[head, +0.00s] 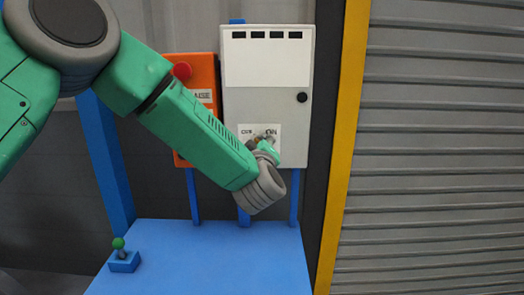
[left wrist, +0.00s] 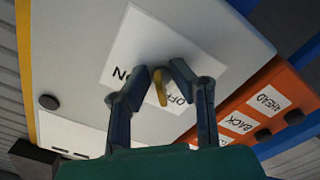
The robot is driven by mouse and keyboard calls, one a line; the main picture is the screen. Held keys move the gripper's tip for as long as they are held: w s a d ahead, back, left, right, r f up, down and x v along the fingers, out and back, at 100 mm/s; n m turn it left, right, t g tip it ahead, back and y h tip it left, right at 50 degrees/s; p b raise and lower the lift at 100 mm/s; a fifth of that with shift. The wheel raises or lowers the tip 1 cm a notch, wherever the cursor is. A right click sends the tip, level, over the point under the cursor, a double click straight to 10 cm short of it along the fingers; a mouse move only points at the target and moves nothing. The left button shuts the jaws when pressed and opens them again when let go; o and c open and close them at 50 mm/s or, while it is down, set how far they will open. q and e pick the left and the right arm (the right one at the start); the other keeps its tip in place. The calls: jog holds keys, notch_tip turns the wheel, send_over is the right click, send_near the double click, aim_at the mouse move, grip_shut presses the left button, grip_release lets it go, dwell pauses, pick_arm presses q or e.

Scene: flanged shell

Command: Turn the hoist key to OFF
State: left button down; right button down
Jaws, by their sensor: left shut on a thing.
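The hoist key (left wrist: 160,88) is a small yellow key on a white label (left wrist: 150,40) marked ON and OFF, on the front of a light grey cabinet (head: 290,75). In the left wrist view the label is upside down, with OFF right of the key and ON to the left. The key's visible end lies close to the OFF word. My left gripper (left wrist: 160,72) has its two fingers on either side of the key and is shut on it. In the head view my left gripper (head: 264,143) partly hides the key and label. My right gripper is not in view.
An orange box (head: 200,70) with a red button (head: 181,71) stands left of the cabinet. Below is a blue table (head: 210,265) with a green-knobbed lever (head: 119,250). A yellow post (head: 346,130) and a ribbed grey shutter (head: 440,150) are to the right.

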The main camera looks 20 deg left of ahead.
pick_arm(q)
jog(key=shift+a+r, duration=0.1)
jog(key=shift+r, duration=0.2)
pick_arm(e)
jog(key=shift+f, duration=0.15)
pick_arm(q)
jog(key=c, duration=1.8)
grip_release()
jog(key=shift+o, duration=0.4)
jog(key=shift+s, duration=0.15)
jog(key=shift+s+f, duration=0.1)
jog(key=shift+s, duration=0.05)
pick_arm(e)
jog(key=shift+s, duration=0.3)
pick_arm(q)
jog(key=shift+s+f, duration=0.1)
jog(key=shift+s, duration=0.2)
jog(key=v, duration=1.1)
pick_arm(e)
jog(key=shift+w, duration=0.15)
